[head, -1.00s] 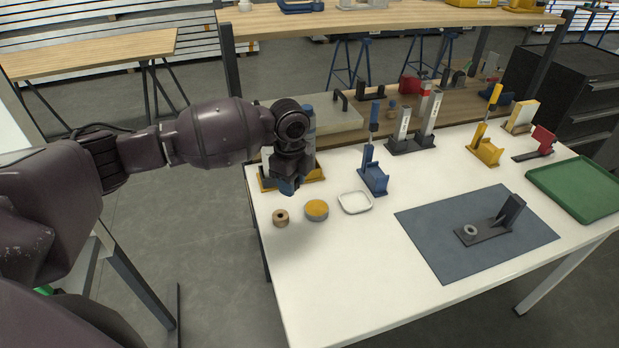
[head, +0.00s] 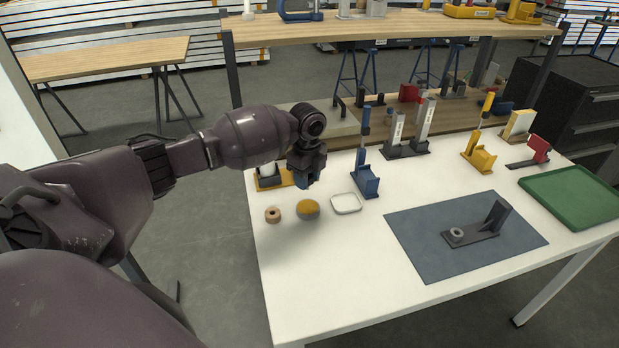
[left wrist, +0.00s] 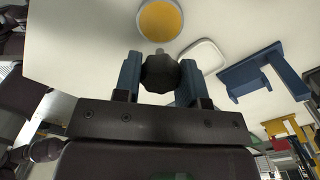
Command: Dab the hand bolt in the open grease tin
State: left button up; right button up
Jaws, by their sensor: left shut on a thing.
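The open grease tin (head: 308,209) is round with yellow grease and stands on the white table; it also shows at the top of the left wrist view (left wrist: 161,19). My left gripper (head: 308,180) has blue fingers and hangs above the table, just behind the tin in the head view. In the left wrist view it is shut on the hand bolt (left wrist: 160,73), which has a black lobed knob and a short metal shank pointing toward the tin. The shank appears apart from the grease, though its height is hard to judge. The bolt is hidden in the head view. My right gripper is not in view.
A tan ring (head: 273,215) is left of the tin, and a shallow white-rimmed dish (head: 346,203) is right of it. A blue stand (head: 366,178) is behind the dish. A grey mat (head: 420,250) carries a dark fixture (head: 480,232). The front left of the table is clear.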

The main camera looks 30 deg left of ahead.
pick_arm(q)
notch_tip(320, 180, down, 4)
jog(key=b, duration=0.2)
jog(key=shift+f+b, duration=0.1)
jog(key=shift+b, duration=0.2)
jog(key=shift+d+f, duration=0.1)
jog(key=shift+f, duration=0.25)
jog(key=shift+f+b, duration=0.2)
jog(key=shift+b, duration=0.2)
jog(key=shift+f, duration=0.1)
jog(key=shift+f, duration=0.2)
jog(key=shift+f, duration=0.3)
dwell(0.5)
dwell(0.9)
